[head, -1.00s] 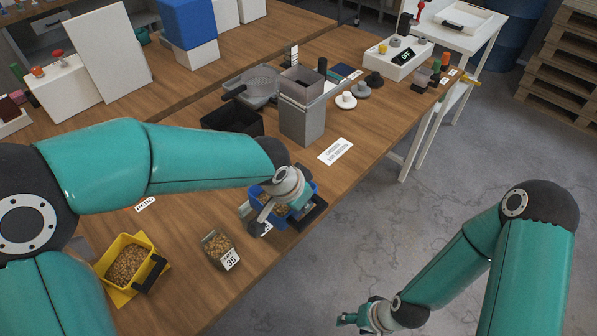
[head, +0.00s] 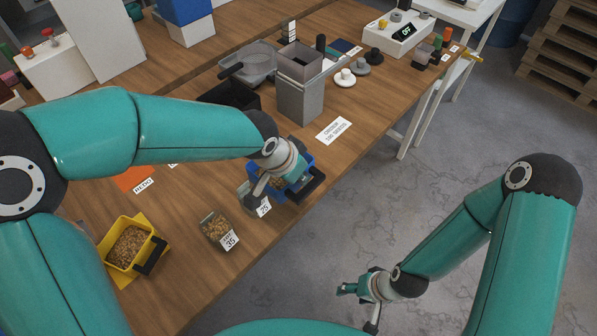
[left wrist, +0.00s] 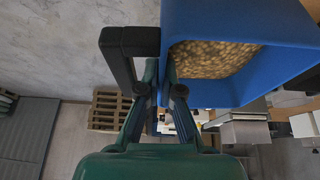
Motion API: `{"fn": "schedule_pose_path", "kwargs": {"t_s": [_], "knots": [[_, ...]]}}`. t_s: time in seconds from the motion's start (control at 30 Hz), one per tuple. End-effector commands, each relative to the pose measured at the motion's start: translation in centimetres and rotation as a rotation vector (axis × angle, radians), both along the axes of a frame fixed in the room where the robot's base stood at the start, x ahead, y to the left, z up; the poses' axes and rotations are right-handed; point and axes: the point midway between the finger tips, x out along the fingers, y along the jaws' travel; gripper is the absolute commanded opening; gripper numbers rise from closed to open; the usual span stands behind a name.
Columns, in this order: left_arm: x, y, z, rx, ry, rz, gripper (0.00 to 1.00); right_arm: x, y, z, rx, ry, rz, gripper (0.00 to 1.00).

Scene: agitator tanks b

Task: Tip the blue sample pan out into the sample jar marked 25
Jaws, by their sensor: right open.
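The blue sample pan (head: 308,161) is held up by my left gripper (head: 287,178), close above the table and partly hidden by it. In the left wrist view the blue pan (left wrist: 290,25) is large, with tan granules (left wrist: 212,58) inside. My right gripper (head: 352,289) is open and empty, off the table over the floor.
A jar marked 35 (head: 217,229) with granules stands to the left. A yellow pan (head: 119,264) with granules sits further left. A grey square hopper (head: 300,95) and a black tray (head: 228,97) stand behind. The table's front edge lies close to the blue pan.

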Motion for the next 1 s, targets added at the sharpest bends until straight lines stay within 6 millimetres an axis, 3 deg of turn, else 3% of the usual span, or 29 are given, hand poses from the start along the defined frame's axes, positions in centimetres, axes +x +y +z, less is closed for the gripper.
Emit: {"fn": "schedule_pose_path", "kwargs": {"t_s": [0.1, 0.53, 1.0], "knots": [[0.1, 0.2, 1.0, -0.041, -0.009, 0.006, 0.00, 0.0, 0.0, 1.3, 0.000, 0.000, 0.000, 0.58], [0.1, 0.4, 2.9, -0.236, -0.044, 0.009, 0.00, 0.0, 0.0, 0.8, 0.000, 0.000, 0.000, 0.58], [0.1, 0.4, 2.9, -0.256, -0.048, 0.006, 0.00, 0.0, 0.0, -0.6, 0.000, 0.000, 0.000, 0.58]]}}
